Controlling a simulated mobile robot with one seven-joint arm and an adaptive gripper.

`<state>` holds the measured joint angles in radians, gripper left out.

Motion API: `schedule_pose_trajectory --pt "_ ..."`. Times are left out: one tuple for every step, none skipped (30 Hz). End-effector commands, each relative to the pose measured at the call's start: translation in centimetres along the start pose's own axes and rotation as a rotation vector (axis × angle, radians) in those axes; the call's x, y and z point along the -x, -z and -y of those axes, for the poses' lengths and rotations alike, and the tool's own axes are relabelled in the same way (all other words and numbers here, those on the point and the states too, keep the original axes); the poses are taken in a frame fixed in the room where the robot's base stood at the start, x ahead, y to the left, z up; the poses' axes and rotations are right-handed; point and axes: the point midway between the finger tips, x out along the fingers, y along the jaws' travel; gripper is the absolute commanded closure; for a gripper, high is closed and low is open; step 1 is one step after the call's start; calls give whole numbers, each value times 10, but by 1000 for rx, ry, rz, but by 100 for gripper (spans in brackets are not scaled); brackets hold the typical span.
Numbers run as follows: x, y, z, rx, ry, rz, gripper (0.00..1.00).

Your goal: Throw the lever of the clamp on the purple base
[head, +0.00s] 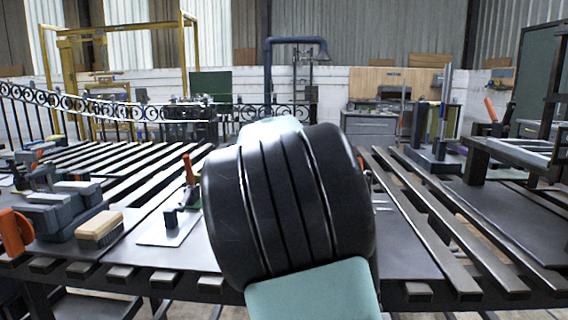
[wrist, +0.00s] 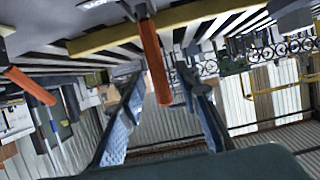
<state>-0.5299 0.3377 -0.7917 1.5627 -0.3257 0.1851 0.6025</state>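My gripper (wrist: 158,78) is open in the wrist view, its two fingers apart. An orange clamp lever (wrist: 153,58) hangs between the fingers in that tilted picture; contact does not show, and I cannot tell its depth. A second orange lever (wrist: 30,86) is at the left there. In the head view my dark arm link covers the middle and hides the gripper. Another orange lever (head: 490,109) is at the far right. No purple base can be made out.
The slatted table (head: 424,216) spans the head view. A brush (head: 99,229) and a grey vise-like block (head: 60,212) are at the left. A dark upright fixture (head: 437,150) stands at the right. A yellow bar (wrist: 100,40) crosses behind the lever in the wrist view.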

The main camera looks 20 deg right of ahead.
Motion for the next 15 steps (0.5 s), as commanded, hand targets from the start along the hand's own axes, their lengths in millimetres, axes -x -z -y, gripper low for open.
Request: schedule_pose_trajectory --pt "0 0 0 0 0 0 70" --pt "1 0 0 0 0 0 70" --pt "2 0 1 0 1 -1 70" --pt "4 1 1 1 1 -1 70" --pt "5 1 1 1 2 -2 70" --pt "7 1 2 2 2 -2 70" --pt "10 1 2 3 2 -2 70" --pt "12 1 2 3 2 -1 70" --pt "15 0 2 2 3 -1 70" --pt "18 0 2 1 3 -1 70" --pt "20 1 2 1 3 -1 70" --pt "24 0 2 1 3 -1 70" --pt "26 0 2 1 4 1 70" --pt "29 0 2 2 3 0 70" --pt "32 0 3 1 4 -1 70"
